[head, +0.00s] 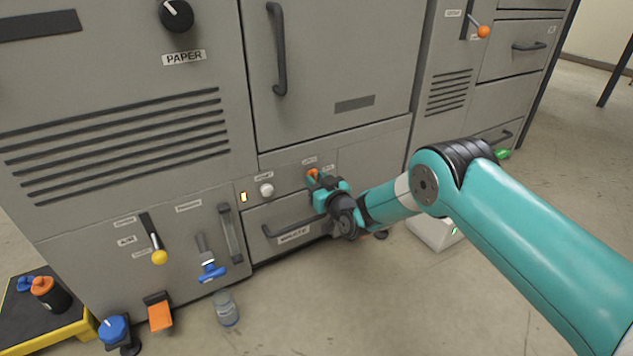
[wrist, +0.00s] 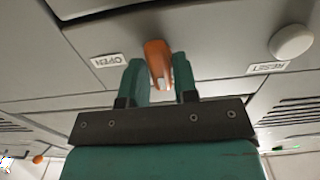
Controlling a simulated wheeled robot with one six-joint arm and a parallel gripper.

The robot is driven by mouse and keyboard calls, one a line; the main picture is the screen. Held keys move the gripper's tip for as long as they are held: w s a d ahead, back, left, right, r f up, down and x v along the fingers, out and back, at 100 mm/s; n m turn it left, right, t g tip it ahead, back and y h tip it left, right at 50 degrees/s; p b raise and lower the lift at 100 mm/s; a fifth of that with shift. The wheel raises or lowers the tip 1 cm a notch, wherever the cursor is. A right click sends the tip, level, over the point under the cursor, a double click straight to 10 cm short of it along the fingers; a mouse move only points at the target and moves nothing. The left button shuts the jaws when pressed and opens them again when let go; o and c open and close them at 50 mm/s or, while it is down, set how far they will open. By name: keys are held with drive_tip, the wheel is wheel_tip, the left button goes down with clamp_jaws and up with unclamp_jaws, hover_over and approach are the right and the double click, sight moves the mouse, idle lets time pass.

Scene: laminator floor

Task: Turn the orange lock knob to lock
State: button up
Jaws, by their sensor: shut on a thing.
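The orange lock knob (head: 312,173) is on the grey cabinet front, above the waste drawer in the head view. It also shows in the wrist view (wrist: 156,56) as an orange bar with a pale mark at its near end, slightly slanted. My gripper (head: 319,183) reaches it from the front right. In the wrist view my gripper (wrist: 159,76) has one teal finger on each side of the knob and is shut on it. The label "OPEN" (wrist: 106,60) shows upside down to the left of the knob. My gripper hides part of the knob in the head view.
A white reset button (head: 266,190) sits left of the knob, also in the wrist view (wrist: 292,42). The waste drawer handle (head: 290,232) is just below my gripper. A yellow-knobbed lever (head: 159,257) and a blue valve handle (head: 211,271) are further left. Open floor lies in front.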

drive_tip(key=o, duration=0.9)
drive_tip(key=shift+s, duration=0.1)
drive_tip(key=p+v, duration=1.7)
drive_tip(key=p, duration=0.2)
drive_tip(key=shift+s+d, duration=0.1)
drive_tip(key=shift+d, duration=0.1)
